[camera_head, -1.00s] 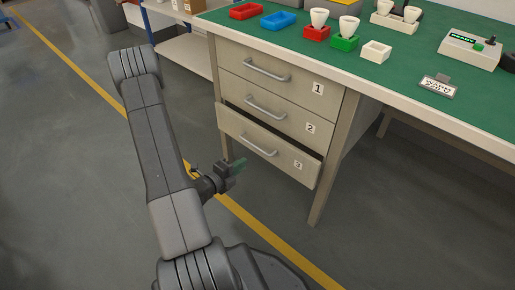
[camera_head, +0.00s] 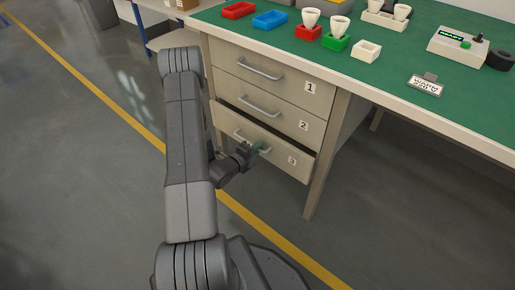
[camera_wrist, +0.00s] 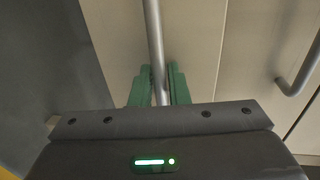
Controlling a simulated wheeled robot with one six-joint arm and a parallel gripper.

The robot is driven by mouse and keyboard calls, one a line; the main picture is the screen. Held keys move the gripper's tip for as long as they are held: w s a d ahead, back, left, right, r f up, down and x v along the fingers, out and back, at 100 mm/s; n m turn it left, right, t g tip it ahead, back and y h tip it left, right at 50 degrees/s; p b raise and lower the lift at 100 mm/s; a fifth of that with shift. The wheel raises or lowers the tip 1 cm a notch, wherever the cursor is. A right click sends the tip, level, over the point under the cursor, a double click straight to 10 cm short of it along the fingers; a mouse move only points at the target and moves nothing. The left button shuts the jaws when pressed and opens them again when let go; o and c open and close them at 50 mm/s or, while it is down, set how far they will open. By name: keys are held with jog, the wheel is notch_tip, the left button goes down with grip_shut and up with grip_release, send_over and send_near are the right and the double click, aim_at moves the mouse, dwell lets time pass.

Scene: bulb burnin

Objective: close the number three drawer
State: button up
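The number three drawer (camera_head: 284,157) is the lowest of the stack and stands out from the drawers above, with a dark gap along its top edge. Its bar handle (camera_head: 239,135) is partly hidden behind my gripper. My gripper (camera_head: 261,147) is at this handle, in front of the drawer face. In the wrist view, the green fingers (camera_wrist: 159,82) stand apart, one on each side of the handle bar (camera_wrist: 155,35), with a narrow gap showing. I cannot see firm contact between fingers and bar.
The number one drawer (camera_head: 286,84) and number two drawer (camera_head: 280,114) above look shut. The green-topped workbench (camera_head: 385,75) holds coloured bins, white cups and a small device. A bench leg (camera_head: 322,180) stands to the right. Open floor lies in front.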

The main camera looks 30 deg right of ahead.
aim_at(264, 157)
grip_shut()
jog(key=x, duration=0.1)
jog(key=b+x, duration=0.2)
jog(key=x, duration=0.1)
jog(key=shift+d+r, duration=0.15)
jog(key=shift+r, duration=0.15)
jog(key=shift+w+r, duration=0.1)
jog(key=shift+r, duration=0.05)
grip_release()
jog(key=p+v, duration=0.2)
jog(key=v, duration=1.2)
jog(key=shift+p, duration=0.35)
